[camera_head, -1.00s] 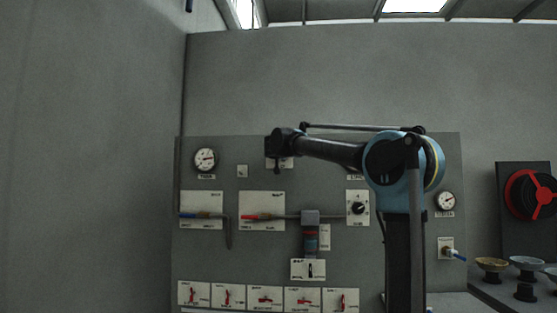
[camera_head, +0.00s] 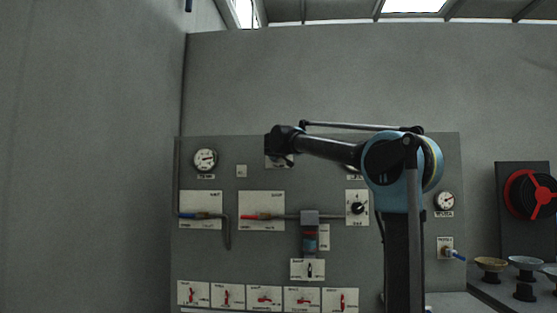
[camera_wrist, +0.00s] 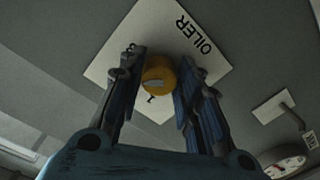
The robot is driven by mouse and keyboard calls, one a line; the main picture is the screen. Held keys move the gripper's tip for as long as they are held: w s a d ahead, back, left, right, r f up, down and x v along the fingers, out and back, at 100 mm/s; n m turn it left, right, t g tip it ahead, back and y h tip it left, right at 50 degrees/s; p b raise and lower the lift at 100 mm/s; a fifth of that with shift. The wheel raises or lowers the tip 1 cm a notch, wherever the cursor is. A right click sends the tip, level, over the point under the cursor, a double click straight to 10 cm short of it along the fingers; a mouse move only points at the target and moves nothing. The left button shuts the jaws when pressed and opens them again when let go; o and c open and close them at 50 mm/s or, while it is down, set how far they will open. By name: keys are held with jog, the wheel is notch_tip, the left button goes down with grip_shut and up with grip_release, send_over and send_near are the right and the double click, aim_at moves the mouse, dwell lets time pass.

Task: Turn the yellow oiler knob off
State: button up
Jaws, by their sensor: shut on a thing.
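The yellow oiler knob (camera_wrist: 159,76) sits on a white plate (camera_wrist: 113,68) with the word OILER, in the wrist view. My gripper (camera_wrist: 160,57) has its two fingers on either side of the knob, shut on it. A small light mark shows on the knob's face. In the head view my gripper (camera_head: 281,146) is in front of the oiler plate at the upper middle of the panel. The knob is hidden there behind my wrist.
The grey panel (camera_head: 215,265) carries gauges, red and blue levers and a row of red switches below. A black selector knob (camera_head: 358,208) is right of the middle. A red wheel (camera_head: 535,195) and several bowls stand at the right.

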jog(key=n+h, duration=0.1)
jog(key=n, duration=1.2)
jog(key=shift+r, duration=0.15)
jog(key=n, duration=0.7)
jog(key=shift+r, duration=0.1)
jog(key=shift+c, duration=0.2)
jog(key=shift+o, duration=0.2)
jog(key=n, duration=0.6)
jog(key=shift+a+r, duration=0.1)
jog(key=shift+n, duration=0.4)
jog(key=o, duration=1)
jog(key=shift+o, duration=0.2)
